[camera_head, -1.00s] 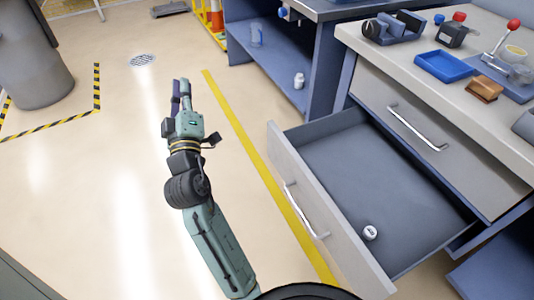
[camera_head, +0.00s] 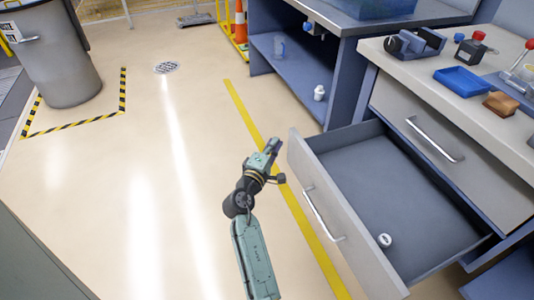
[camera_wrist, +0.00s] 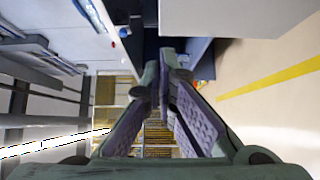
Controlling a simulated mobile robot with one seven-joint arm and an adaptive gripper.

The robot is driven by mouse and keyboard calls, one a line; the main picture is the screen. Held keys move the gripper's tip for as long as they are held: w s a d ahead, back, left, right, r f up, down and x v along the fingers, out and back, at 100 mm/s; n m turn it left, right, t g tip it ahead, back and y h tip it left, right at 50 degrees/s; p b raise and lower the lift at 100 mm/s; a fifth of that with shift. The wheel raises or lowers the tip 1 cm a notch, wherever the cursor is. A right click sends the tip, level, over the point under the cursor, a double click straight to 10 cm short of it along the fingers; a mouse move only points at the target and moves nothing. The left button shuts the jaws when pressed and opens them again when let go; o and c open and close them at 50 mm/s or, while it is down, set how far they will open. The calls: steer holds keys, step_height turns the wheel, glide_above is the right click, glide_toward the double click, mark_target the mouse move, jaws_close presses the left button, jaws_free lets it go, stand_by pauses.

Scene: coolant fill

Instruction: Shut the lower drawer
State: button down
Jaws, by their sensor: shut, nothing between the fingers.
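The lower drawer (camera_head: 345,225) is pulled out from the bench, with its pale front panel toward the left and a silver bar handle (camera_head: 320,214) on it. A small white round item (camera_head: 384,241) lies inside. My gripper (camera_head: 275,146) is near the far end of the drawer's front, to the left of the panel; I cannot tell whether it touches. In the wrist view my gripper (camera_wrist: 168,60) has its two fingers brought together at the tips, with nothing between them. A pale panel, probably the drawer front, shows at the top right of the wrist view.
The upper drawer (camera_head: 420,125) is shut. The bench top holds a blue tray (camera_head: 461,81), a brown block (camera_head: 500,104) and other small items. A blue shelf unit (camera_head: 290,75) stands beyond. The floor to the left is open, with a grey bin (camera_head: 60,65) at the back.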

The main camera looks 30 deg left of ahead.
mark_target(291, 132)
steer(key=shift+w+d+p, duration=0.45)
steer(key=shift+w+d, duration=0.8)
steer(key=shift+w, duration=0.25)
